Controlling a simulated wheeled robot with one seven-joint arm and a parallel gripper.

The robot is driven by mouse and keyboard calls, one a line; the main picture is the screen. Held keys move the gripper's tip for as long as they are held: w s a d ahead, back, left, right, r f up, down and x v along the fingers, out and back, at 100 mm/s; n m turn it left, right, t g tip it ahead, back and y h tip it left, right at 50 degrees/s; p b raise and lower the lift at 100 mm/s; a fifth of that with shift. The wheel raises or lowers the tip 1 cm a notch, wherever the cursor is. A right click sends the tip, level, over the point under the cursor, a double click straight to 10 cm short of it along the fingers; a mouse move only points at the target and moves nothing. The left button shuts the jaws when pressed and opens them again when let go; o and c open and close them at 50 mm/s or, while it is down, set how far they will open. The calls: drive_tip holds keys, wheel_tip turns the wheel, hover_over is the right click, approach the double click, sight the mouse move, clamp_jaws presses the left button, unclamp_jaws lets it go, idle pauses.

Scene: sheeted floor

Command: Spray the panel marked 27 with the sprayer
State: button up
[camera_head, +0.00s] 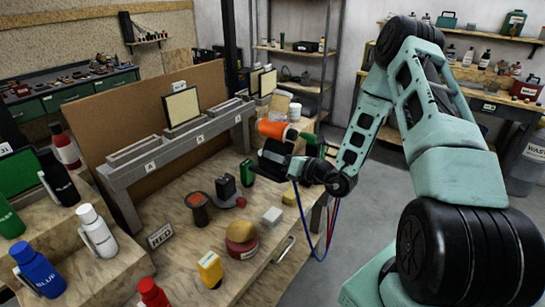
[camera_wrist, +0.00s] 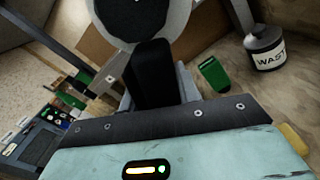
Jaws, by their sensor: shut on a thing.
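My gripper (camera_head: 276,160) is over the right side of the workbench, shut on the sprayer, which has an orange body (camera_head: 276,129) with a pale end. In the wrist view the sprayer's dark handle (camera_wrist: 152,75) rises from my gripper, with a pale round part around a black centre above it. A cream panel (camera_head: 183,107) with a dark frame stands upright in the rack, left of my gripper and apart from it. A second cream panel (camera_head: 267,83) stands farther back. The small tags above the panels are too small to read.
The grey rack (camera_head: 142,168) has lettered slots. A green panel (camera_head: 18,172) and several labelled bottles, one blue (camera_head: 38,270), stand at the left. A yellow-labelled item (camera_head: 209,269), a red tub (camera_head: 241,240) and dark cups crowd the bench (camera_head: 185,282). Open floor lies at right.

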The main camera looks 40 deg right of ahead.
drive_tip(key=x, duration=0.3)
drive_tip(key=shift+w+a+r, duration=0.1)
drive_tip(key=shift+w+a, duration=0.05)
drive_tip(key=shift+w, duration=0.2)
drive_tip(key=shift+w+a, duration=0.1)
drive_tip(key=shift+a, duration=0.3)
drive_tip(key=s+a, duration=0.3)
drive_tip(key=a, duration=0.6)
drive_tip(key=s+a+p, duration=0.1)
drive_tip(key=s+a, duration=0.2)
drive_tip(key=a, duration=0.6)
drive_tip(key=shift+s+p, duration=0.3)
drive_tip(key=shift+s, duration=0.1)
drive_tip(key=shift+o, duration=0.6)
clamp_jaws()
drive_tip(key=shift+w+d+r+p, duration=0.1)
drive_tip(key=shift+w+d+p, duration=0.7)
drive_tip(key=shift+d, duration=2.35)
drive_tip(key=shift+w+d+f+p, duration=0.1)
drive_tip(key=shift+w+d, duration=1.4)
drive_tip(key=shift+d, duration=1.65)
drive_tip(key=shift+w+d+r+p, duration=0.1)
drive_tip(key=shift+w+d+p, duration=0.7)
drive_tip(key=shift+d, duration=2.3)
